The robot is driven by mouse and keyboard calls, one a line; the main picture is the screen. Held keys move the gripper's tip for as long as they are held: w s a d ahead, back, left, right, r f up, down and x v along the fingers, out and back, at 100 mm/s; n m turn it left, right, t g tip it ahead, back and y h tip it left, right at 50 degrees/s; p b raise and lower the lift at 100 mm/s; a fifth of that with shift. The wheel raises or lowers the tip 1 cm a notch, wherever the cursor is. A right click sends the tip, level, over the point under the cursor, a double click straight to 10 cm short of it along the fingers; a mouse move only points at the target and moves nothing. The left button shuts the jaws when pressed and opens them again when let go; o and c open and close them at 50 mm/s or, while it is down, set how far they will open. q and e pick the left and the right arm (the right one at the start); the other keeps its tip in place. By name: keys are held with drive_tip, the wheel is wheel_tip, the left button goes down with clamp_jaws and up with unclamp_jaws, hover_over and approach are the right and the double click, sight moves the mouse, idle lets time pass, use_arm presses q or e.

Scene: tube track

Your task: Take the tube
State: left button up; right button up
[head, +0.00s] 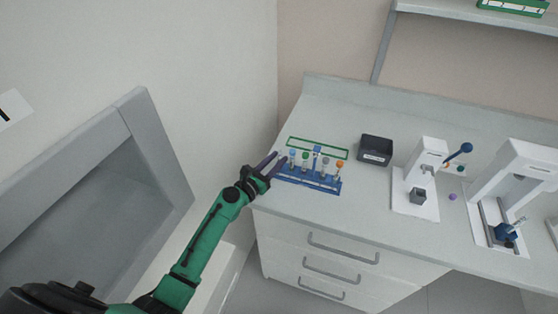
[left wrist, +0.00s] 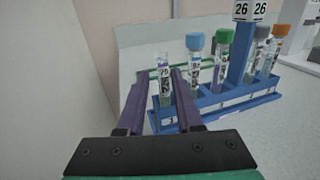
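A blue tube rack (head: 312,182) stands on the bench and holds a row of upright capped tubes. In the left wrist view the rack (left wrist: 235,97) has a clear tube (left wrist: 164,78) at its left end, then a blue-capped tube (left wrist: 194,55), a green-capped tube (left wrist: 223,50), a grey-capped one (left wrist: 260,45) and an orange-capped one (left wrist: 274,55). My left gripper (head: 278,162) is at the rack's left end. Its purple fingers (left wrist: 160,85) are apart, with the clear tube showing between them; whether they touch it is unclear. My right gripper is not in view.
A blue post with a "26" sign (left wrist: 249,12) rises from the rack. A green-outlined frame (head: 330,146) lies behind it. A black bin (head: 376,150) and white devices (head: 420,170) stand to the right. The wall is close on the left.

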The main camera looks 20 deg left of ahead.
use_arm(q)
drive_tip(key=shift+w+d+r, duration=0.1)
drive_tip(key=shift+w+d, duration=0.25)
drive_tip(key=shift+w, duration=0.2)
drive_tip(key=shift+w+d, duration=0.1)
drive_tip(key=shift+d, duration=0.05)
drive_tip(key=shift+c, duration=0.9)
clamp_jaws()
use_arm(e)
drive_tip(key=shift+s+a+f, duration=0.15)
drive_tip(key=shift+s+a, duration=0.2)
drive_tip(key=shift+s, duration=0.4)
use_arm(q)
drive_tip(key=shift+r, duration=0.15)
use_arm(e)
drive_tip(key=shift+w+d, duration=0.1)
